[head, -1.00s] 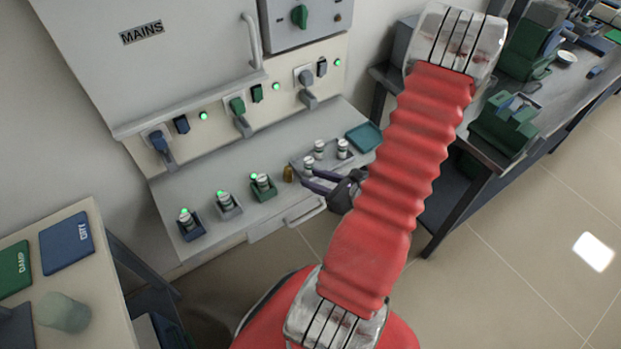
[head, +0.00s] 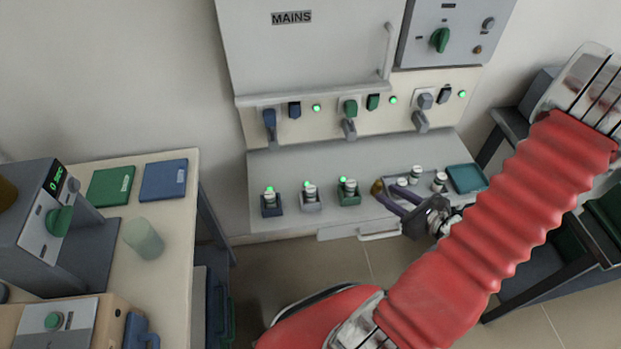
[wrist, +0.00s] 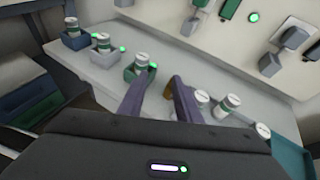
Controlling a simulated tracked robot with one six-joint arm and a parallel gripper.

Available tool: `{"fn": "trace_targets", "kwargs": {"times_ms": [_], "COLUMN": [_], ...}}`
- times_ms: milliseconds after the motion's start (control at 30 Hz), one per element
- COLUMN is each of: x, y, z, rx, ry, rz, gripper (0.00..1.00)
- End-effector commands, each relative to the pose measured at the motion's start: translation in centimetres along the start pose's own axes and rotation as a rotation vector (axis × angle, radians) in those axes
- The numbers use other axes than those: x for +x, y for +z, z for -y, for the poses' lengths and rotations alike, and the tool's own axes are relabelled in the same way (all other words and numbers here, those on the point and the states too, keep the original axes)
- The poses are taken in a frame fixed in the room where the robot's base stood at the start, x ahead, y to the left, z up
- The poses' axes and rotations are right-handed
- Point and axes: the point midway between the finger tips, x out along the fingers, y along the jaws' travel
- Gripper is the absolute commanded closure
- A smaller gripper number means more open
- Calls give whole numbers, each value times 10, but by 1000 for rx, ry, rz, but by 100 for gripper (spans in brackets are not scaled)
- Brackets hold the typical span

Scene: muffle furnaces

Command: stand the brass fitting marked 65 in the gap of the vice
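A small brass fitting (head: 377,187) stands on the grey furnace bench, to the right of the green holder. Its mark cannot be read. My gripper (head: 385,195) is low over the bench, its two purple fingers pointing at the fitting. In the wrist view the fitting (wrist: 169,90) shows as a brown sliver against the inner side of the right finger, mostly hidden by it. The fingers (wrist: 156,88) stand apart, with bare bench showing between the left finger and the fitting. No vice can be clearly made out; a green block (head: 606,212) is cut off at the right edge.
Blue, grey and green holders (head: 349,198) with capped vials stand left of the fitting. Several capped vials (head: 439,181) and a teal tray (head: 467,178) lie right of it. Furnace plugs and switches line the panel behind. A side table (head: 190,215) stands left.

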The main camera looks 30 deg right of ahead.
Motion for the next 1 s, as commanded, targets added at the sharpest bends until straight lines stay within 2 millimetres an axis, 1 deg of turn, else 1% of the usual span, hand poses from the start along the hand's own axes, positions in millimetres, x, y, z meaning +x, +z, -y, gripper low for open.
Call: {"fn": "trace_targets", "kwargs": {"times_ms": [33, 167, 200, 400, 567, 700, 900, 1000], "x": [6, 17, 19, 24, 19, 11, -6, -16], "y": [15, 49, 59, 98, 121, 137, 153, 160], "z": [-10, -42, -52, -106, -145, -176, -212, -225], "rx": [-58, -219, -270, -529, -744, -936, -1223, -1371], "ry": [50, 196, 241, 457, 616, 744, 904, 970], "rz": [2, 2, 2, -2, -9, -15, -27, -34], "gripper": [69, 69, 69, 69, 69, 69, 69, 69]}}
